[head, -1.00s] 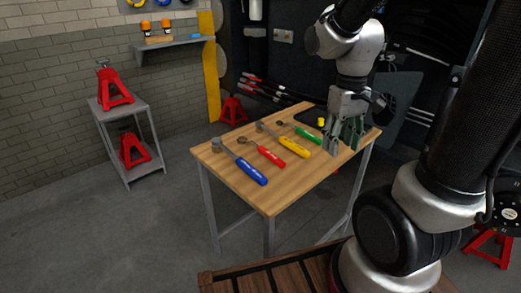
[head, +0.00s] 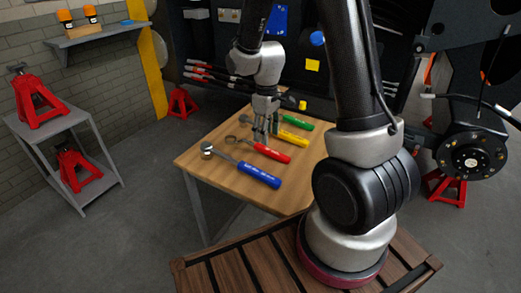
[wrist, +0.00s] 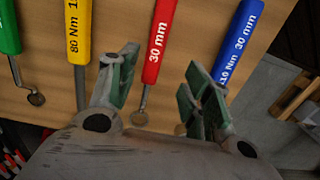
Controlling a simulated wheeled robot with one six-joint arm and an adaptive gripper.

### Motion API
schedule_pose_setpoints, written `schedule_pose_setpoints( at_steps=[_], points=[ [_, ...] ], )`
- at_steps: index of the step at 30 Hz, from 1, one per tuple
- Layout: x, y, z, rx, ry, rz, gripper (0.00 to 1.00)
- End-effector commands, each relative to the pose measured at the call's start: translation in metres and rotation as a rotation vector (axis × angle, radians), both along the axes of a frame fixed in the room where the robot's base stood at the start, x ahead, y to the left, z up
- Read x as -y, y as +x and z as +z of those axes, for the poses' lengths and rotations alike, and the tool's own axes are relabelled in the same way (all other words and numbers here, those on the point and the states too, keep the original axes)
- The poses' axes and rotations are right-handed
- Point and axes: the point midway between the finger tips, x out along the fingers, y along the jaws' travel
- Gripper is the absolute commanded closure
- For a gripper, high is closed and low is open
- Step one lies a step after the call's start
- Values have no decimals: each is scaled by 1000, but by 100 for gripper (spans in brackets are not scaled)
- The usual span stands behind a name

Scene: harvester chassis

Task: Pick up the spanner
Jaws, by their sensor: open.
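Four long-handled tools lie side by side on the wooden table (head: 197,164): blue (head: 260,175), red (head: 272,153), yellow (head: 291,136) and green (head: 298,122). Which one is the spanner is not certain; the red tool (wrist: 160,40) reads "30 mm" and has a thin shaft. The blue handle (wrist: 236,45) and yellow handle (wrist: 77,30) carry Nm markings. My gripper (head: 266,136) is open above the tools, near the red one. In the wrist view its fingers (wrist: 160,88) stand on either side of the red tool's shaft, with nothing held. The fingers partly hide the yellow and blue tools.
A grey stand (head: 83,128) with red jacks is at the left. A wall shelf (head: 95,37) is behind it. Hoses and dark machinery stand behind the table. Brown slatted decking (head: 235,272) lies in front. The table's front left area is bare.

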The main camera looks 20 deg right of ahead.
Motion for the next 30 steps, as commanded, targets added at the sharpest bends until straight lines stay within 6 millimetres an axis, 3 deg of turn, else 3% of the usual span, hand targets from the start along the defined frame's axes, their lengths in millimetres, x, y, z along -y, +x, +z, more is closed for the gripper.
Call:
schedule_pose_setpoints(
  at_steps=[8, 21, 30],
  points=[
    [0, 2, -13, 10, 1, 42, 51],
    [10, -1, -73, 10, 1, 40, 51],
    [10, 0, -78, 13, 2, 40, 51]
  ],
)
